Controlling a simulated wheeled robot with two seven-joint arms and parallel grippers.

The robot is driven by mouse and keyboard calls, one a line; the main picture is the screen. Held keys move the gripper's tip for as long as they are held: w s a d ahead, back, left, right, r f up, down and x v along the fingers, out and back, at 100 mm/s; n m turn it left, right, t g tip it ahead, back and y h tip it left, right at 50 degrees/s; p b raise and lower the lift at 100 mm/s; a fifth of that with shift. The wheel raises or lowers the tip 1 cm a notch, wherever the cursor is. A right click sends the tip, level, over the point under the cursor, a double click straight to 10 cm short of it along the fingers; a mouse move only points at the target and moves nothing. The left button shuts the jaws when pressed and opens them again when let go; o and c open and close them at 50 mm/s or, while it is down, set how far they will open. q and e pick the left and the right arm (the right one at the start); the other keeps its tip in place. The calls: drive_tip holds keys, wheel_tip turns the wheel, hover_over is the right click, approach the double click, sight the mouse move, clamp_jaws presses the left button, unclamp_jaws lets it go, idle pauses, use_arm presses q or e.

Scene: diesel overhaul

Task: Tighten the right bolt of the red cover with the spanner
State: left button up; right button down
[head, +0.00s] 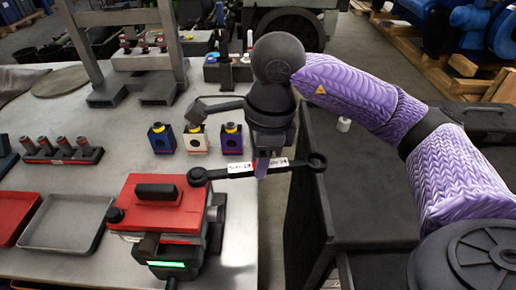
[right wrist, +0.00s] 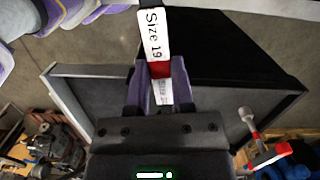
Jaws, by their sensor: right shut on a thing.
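The red cover (head: 152,212) with a black handle sits on a dark block on the grey bench. A dark bolt head (head: 115,214) shows at its left side, and what looks like the right bolt (head: 213,214) at its right side. My right gripper (head: 262,166) is shut on the middle of the dark double-ended spanner (head: 312,162), which lies roughly level. The spanner's left ring appears over the cover's back right corner; I cannot tell whether it touches. In the right wrist view the purple fingers (right wrist: 160,92) grip the spanner by its "Size 19" label (right wrist: 153,34). My left gripper is out of view.
Blue, white and purple blocks (head: 196,140) stand behind the cover. A grey tray (head: 65,222) and a rack of red-topped pegs (head: 62,150) lie left. A dark cabinet (head: 370,170) stands right of the bench, across a gap. The bench's front right is clear.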

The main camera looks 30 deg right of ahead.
drive_tip(key=shift+s+a+m, duration=0.2)
drive_tip(key=shift+s+m, duration=0.3)
drive_tip(key=shift+m, duration=0.1)
drive_tip(key=s+a+m, duration=0.1)
drive_tip(key=m, duration=0.1)
drive_tip(key=s+a+m+p, duration=0.1)
drive_tip(key=s+a+m, duration=0.1)
drive_tip(key=m, duration=0.1)
drive_tip(key=shift+s+t, duration=0.15)
drive_tip(key=shift+t, duration=0.15)
